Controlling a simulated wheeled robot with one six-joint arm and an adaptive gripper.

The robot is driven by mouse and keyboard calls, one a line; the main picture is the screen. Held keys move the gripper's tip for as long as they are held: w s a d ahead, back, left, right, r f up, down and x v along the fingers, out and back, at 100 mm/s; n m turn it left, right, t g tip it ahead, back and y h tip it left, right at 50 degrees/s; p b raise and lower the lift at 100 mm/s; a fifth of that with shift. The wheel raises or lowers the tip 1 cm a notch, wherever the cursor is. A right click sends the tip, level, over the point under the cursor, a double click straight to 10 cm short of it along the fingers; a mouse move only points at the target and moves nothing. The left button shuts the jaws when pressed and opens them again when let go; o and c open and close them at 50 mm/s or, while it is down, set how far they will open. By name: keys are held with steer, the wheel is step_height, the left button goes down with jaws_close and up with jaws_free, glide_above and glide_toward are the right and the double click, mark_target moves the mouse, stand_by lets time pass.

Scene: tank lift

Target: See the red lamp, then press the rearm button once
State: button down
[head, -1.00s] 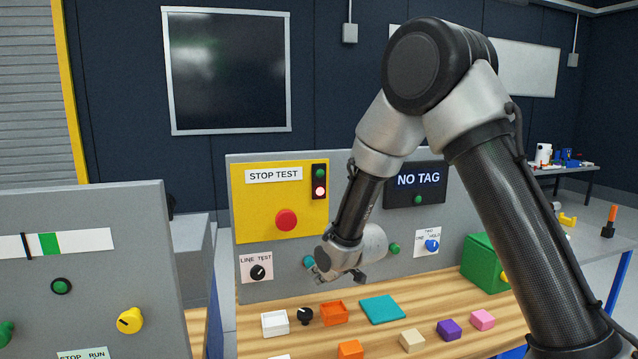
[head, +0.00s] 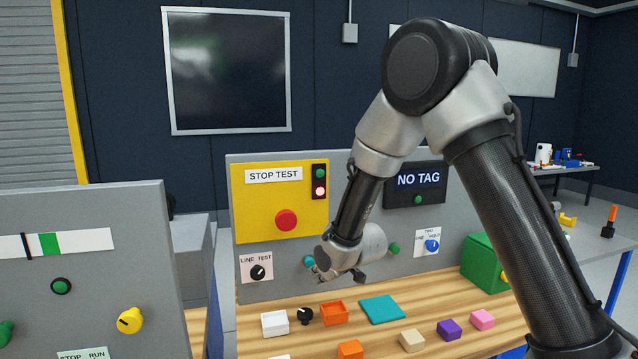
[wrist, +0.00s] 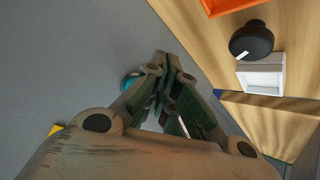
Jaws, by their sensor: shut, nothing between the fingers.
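The red lamp (head: 320,190) glows pale pink-red in the black lamp housing, below a green lamp (head: 320,173) that looks unlit. A teal round button (head: 309,261) sits on the grey panel below the yellow plate. I can read no rearm label. My gripper (head: 321,274) is shut and empty, its tips just below and right of the teal button. In the wrist view, the teal button (wrist: 131,80) is partly hidden behind my shut fingers (wrist: 168,64); I cannot tell whether they touch it.
A red mushroom button (head: 286,220) is on the yellow plate, with a LINE TEST knob (head: 258,272) lower left. A green button (head: 394,249) and blue knob (head: 432,246) are right of my wrist. White (head: 275,323) and orange (head: 334,314) trays lie on the bench below.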

steer(key=shift+w, duration=0.35)
steer(key=shift+w+a, duration=0.15)
steer(key=shift+w, duration=0.35)
stand_by(0.5)
steer(key=shift+s, duration=0.95)
steer(key=shift+s+d, duration=0.25)
steer(key=shift+s, duration=0.75)
steer(key=shift+s+d, duration=0.25)
steer(key=shift+s, duration=0.7)
steer(key=shift+s+d, duration=0.25)
steer(key=shift+s, duration=0.75)
